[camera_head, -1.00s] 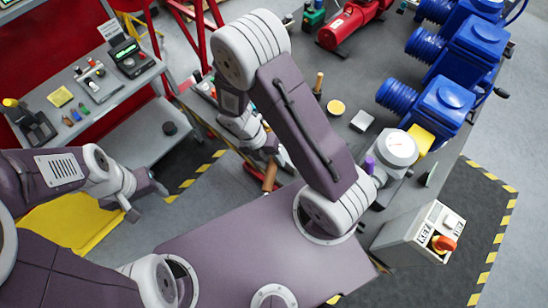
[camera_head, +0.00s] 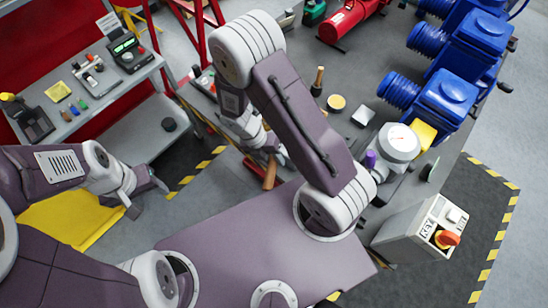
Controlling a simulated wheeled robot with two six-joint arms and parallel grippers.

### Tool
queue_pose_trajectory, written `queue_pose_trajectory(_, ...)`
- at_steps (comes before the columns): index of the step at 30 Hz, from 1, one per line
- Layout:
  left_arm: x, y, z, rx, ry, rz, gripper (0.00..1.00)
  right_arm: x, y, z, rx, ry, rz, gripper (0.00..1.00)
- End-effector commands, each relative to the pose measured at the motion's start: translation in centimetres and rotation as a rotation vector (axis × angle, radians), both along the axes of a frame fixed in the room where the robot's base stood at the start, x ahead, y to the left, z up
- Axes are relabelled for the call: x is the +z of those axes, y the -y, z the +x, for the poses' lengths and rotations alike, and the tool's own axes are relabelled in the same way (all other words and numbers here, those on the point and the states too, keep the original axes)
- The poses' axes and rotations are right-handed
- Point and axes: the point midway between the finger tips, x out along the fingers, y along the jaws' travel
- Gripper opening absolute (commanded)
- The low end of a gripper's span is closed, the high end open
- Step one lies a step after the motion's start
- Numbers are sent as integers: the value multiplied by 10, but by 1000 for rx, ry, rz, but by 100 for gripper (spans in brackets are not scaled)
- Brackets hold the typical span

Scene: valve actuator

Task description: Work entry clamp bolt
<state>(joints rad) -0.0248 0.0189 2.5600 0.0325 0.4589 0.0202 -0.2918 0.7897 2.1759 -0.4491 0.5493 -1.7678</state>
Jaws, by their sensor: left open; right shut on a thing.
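The blue valve actuators (camera_head: 445,104) stand in a row on the grey bench at the upper right. I cannot make out an entry clamp bolt on them. My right gripper (camera_head: 262,156) is near the middle, below my bent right arm, at the bench's near left edge. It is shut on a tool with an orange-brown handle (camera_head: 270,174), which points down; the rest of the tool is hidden. The gripper is well to the left of the actuators. My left gripper (camera_head: 146,194) is open and empty at the left, above the floor near a yellow surface.
A red cylinder (camera_head: 346,20), a yellow-topped tin (camera_head: 336,103) and an upright wooden-handled tool (camera_head: 317,82) stand on the bench. A shelf unit (camera_head: 105,103) is at left.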

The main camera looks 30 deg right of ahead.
Motion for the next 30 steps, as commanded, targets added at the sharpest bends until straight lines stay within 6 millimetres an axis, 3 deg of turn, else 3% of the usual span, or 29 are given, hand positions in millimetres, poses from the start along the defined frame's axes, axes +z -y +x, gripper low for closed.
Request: queue_pose_trajectory(30,8,0,0,0,0,0,56,0,0,0,0,1,-1,0)
